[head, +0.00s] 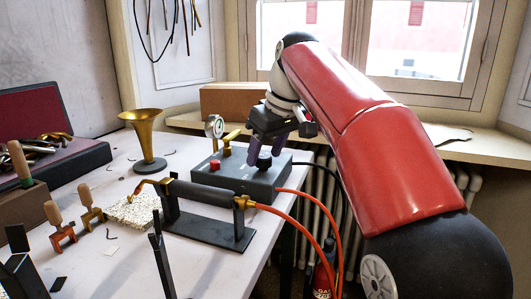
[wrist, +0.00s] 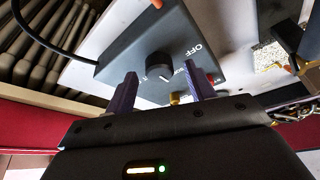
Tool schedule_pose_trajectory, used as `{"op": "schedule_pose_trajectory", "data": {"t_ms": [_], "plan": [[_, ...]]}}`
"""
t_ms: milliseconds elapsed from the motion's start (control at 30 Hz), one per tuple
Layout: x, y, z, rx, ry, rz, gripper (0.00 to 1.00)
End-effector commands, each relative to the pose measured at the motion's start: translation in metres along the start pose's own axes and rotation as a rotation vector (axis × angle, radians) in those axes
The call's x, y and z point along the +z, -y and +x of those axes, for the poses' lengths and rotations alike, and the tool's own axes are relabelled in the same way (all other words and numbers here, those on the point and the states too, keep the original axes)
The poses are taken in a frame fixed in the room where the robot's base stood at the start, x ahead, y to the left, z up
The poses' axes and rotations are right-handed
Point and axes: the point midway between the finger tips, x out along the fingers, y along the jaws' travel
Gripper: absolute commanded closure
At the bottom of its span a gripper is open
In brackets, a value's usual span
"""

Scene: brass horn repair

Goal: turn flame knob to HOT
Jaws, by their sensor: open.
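The flame knob (wrist: 158,65) is a round black knob on the grey control box (wrist: 190,30). A white mark shows by its lower edge. The word OFF is readable to its right; the other lettering is partly hidden or too small to read. In the head view the knob (head: 264,162) sits on the right part of the grey box (head: 238,185). My gripper (wrist: 161,88) is open, with purple fingers spread on either side of the knob in the wrist view. In the head view my gripper (head: 277,160) is just above the box, near the knob; contact cannot be told.
A red knob (head: 215,164), a pressure gauge (head: 214,126) and brass fittings are left of the flame knob. A torch (head: 203,196) rests on a black stand in front, with orange hoses (head: 297,220). A brass horn bell (head: 146,135) stands behind left.

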Motion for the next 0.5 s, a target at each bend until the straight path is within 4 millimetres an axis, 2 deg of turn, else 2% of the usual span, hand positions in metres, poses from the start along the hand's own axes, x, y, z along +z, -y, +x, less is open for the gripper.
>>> {"op": "schedule_pose_trajectory", "data": {"t_ms": [133, 367, 500], "plan": [[0.0003, -0.0001, 0.0082, 0.001, 0.0, 0.001, 0.46], [0.0004, -0.0003, 0.0091, 0.001, 0.0, 0.001, 0.46], [0.0004, -0.0003, 0.009, 0.001, 0.0, 0.001, 0.62]]}}
